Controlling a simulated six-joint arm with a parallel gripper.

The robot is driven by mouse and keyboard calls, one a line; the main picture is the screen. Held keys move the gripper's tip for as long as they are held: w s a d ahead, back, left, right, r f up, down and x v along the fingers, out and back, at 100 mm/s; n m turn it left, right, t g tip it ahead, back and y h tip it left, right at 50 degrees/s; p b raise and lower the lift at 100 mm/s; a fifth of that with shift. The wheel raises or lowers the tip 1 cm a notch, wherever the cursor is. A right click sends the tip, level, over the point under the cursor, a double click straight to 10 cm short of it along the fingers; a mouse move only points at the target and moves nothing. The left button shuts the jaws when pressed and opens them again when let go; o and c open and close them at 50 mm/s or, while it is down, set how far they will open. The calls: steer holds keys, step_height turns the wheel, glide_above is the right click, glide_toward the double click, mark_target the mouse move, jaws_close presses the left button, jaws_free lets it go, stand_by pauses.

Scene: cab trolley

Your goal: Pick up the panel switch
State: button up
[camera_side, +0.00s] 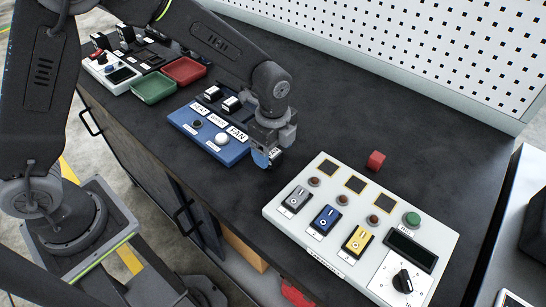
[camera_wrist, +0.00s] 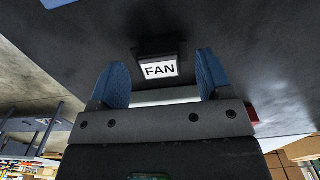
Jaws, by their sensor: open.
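The panel switch (camera_wrist: 160,70) is a small black block with a white label reading FAN. In the wrist view it lies ahead of and between the two blue fingertips of my gripper (camera_wrist: 160,78). I see no clear contact. In the side view the switch (camera_side: 276,156) is on the dark worktop, partly hidden by my gripper (camera_side: 266,157). My gripper points down there, open, with its blue fingers low over the worktop at the switch.
A blue panel (camera_side: 208,132) with HEAT, WIPER and FAN labels and two black switches stands just left. A white control panel (camera_side: 362,230) and a red cube (camera_side: 376,160) are to the right. Green (camera_side: 152,88) and red (camera_side: 184,71) trays sit further left. A pegboard rises behind.

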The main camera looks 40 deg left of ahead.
steer(key=shift+f, duration=0.5)
steer(key=c, duration=1)
